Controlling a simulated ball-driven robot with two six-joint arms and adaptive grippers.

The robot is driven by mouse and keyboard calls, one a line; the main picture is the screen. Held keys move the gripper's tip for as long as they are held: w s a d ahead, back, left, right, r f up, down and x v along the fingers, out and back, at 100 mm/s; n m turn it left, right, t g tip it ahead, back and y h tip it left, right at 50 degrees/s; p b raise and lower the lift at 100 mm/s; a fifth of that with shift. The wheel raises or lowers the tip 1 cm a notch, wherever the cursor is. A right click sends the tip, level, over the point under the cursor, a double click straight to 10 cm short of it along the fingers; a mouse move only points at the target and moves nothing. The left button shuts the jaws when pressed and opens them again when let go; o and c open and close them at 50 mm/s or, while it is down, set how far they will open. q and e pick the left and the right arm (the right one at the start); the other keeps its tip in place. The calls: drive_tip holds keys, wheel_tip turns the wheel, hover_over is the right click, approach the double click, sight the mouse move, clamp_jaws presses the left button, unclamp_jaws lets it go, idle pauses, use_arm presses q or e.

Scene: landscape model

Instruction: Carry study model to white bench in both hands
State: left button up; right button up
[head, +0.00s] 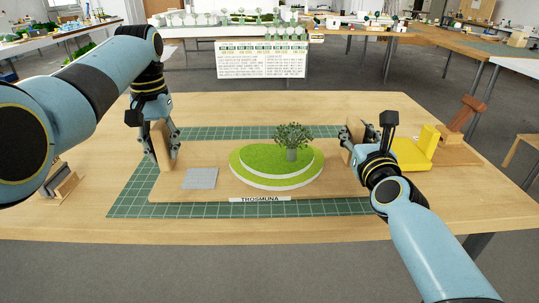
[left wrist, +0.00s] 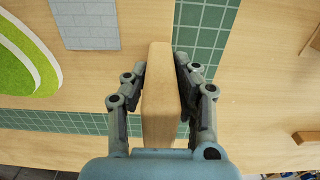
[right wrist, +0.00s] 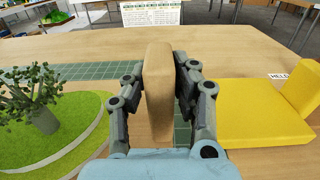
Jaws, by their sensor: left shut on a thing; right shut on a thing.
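The study model (head: 213,165) is a wooden board with a stepped green mound (head: 262,178), a small tree, a grey paved square (head: 200,178) and a label reading TROSMUNA. It is over a green cutting mat (head: 125,205) on the wooden table; I cannot tell whether it touches the mat. Upright wooden blocks stand at its two ends. My left gripper (left wrist: 160,85) is shut on the left block (left wrist: 160,110). My right gripper (right wrist: 160,85) is shut on the right block (right wrist: 158,90). A white bench (head: 235,31) with model trees stands beyond the table.
A yellow object (head: 412,150) and a brown wooden piece (head: 462,115) sit right of the model. A small wooden holder (head: 55,185) is at the left. A printed sheet (head: 260,60) hangs at the white bench's front. Grey floor separates the tables.

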use_arm(q)
clamp_jaws()
use_arm(e)
clamp_jaws()
use_arm(q)
drive_tip(key=shift+r, duration=0.15)
use_arm(e)
drive_tip(key=shift+r, duration=0.15)
